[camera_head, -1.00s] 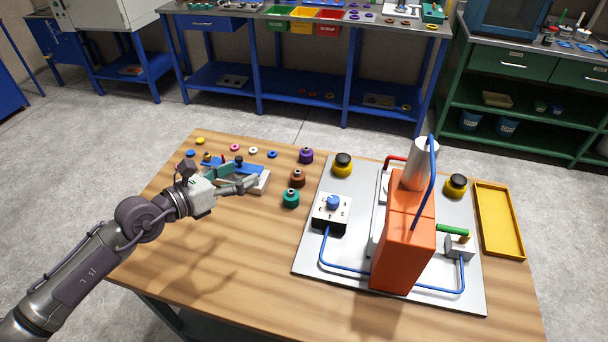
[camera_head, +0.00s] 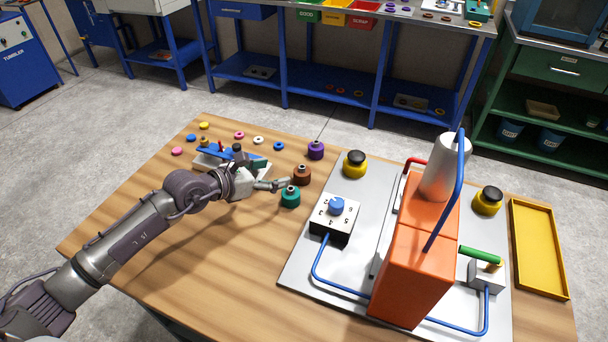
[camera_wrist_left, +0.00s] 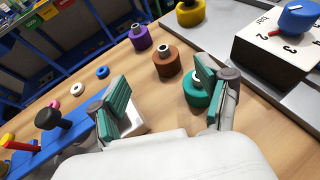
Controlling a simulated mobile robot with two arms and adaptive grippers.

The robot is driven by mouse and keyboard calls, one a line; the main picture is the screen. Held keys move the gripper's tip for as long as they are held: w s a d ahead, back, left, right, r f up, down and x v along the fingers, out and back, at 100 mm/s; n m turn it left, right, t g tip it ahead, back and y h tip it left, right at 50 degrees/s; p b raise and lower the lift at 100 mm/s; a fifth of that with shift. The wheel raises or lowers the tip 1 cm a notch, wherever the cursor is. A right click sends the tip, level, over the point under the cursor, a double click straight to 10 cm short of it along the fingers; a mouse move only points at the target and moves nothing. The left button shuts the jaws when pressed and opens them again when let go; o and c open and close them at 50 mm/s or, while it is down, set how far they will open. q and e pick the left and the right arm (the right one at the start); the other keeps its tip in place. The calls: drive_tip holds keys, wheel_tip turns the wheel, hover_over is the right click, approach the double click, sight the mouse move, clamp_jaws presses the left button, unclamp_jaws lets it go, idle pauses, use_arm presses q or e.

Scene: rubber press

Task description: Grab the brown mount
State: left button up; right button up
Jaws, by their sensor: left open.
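The brown mount (camera_head: 302,175) stands upright on the wooden table, between the purple mount (camera_head: 316,150) behind it and the teal mount (camera_head: 290,197) in front. In the left wrist view the brown mount (camera_wrist_left: 167,64) is ahead of the gap between my fingers. My left gripper (camera_head: 275,184) is open and empty, just left of the brown and teal mounts. In the left wrist view its teal-padded fingers (camera_wrist_left: 160,98) are spread, and the right finger partly covers the teal mount (camera_wrist_left: 194,92). My right gripper is not in view.
The grey press plate (camera_head: 300,269) with a dial box (camera_head: 333,220) and orange press (camera_head: 415,255) lies to the right. A fixture with a blue part (camera_head: 215,153) is behind my left wrist. Several coloured rings (camera_head: 258,140) lie at the back left. A yellow tray (camera_head: 538,247) is far right.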

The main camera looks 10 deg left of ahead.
sight(302, 167)
use_arm(q)
drive_tip(key=x, duration=0.4)
drive_tip(key=shift+w+d, duration=0.1)
drive_tip(key=shift+p+x, duration=0.6)
drive_tip(key=shift+x, duration=2.35)
drive_tip(key=shift+s+d, duration=0.15)
drive_tip(key=shift+s, duration=0.1)
drive_tip(key=shift+c, duration=0.6)
drive_tip(key=c, duration=1.1)
drive_tip(key=shift+c, duration=0.6)
drive_tip(key=shift+r, duration=0.15)
